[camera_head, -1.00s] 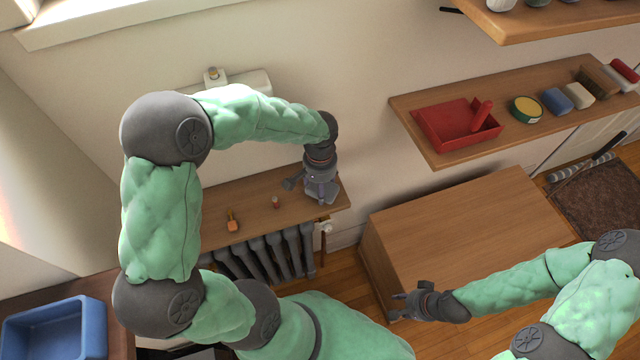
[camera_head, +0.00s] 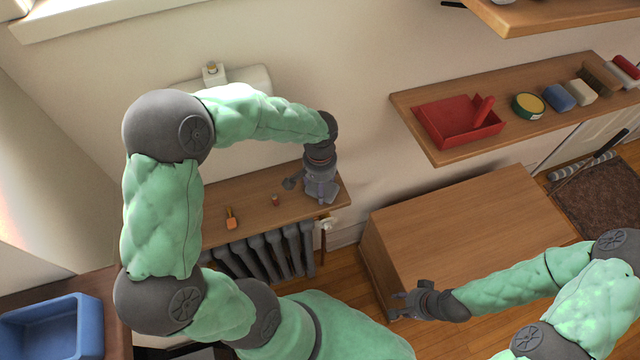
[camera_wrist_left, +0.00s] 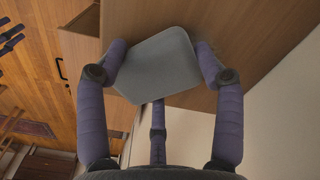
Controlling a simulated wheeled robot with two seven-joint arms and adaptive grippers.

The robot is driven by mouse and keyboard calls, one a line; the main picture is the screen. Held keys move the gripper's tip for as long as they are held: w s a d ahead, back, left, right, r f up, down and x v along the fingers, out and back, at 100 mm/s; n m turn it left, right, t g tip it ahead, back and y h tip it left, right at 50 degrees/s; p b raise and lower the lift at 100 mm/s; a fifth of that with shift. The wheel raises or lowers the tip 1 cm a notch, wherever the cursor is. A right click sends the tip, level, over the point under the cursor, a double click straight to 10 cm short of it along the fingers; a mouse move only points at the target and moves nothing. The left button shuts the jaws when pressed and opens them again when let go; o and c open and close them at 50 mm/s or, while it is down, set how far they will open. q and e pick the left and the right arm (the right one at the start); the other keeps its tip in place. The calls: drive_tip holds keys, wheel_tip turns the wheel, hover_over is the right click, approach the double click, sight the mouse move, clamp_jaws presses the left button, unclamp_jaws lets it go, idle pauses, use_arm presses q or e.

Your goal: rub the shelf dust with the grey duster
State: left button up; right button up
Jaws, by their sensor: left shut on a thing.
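My left gripper (camera_head: 320,190) is low over the right end of the wooden shelf (camera_head: 255,212) above the radiator. In the left wrist view, the left gripper (camera_wrist_left: 158,78) is shut on the grey duster (camera_wrist_left: 158,62), a flat pad with rounded corners between the fingers. In the head view the duster is hidden by the gripper, and I cannot tell whether it touches the shelf. I cannot make out any dust on the shelf. My right gripper (camera_head: 400,304) is open and empty, beside the low wooden cabinet.
A small orange item (camera_head: 231,218) and a small red-and-white item (camera_head: 276,200) stand on the shelf left of my gripper. A wall shelf at right holds a red dustpan (camera_head: 440,122), a yellow-lidded tin (camera_head: 528,105) and sponges. A blue bin (camera_head: 85,340) is at lower left.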

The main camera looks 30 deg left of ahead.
use_arm(q)
drive_tip(key=shift+w+a+r, duration=0.1)
drive_tip(key=shift+w+a, duration=1)
drive_tip(key=shift+a, duration=0.15)
drive_tip(key=shift+w+a, duration=0.9)
drive_tip(key=shift+a, duration=0.2)
drive_tip(key=shift+w+a, duration=0.15)
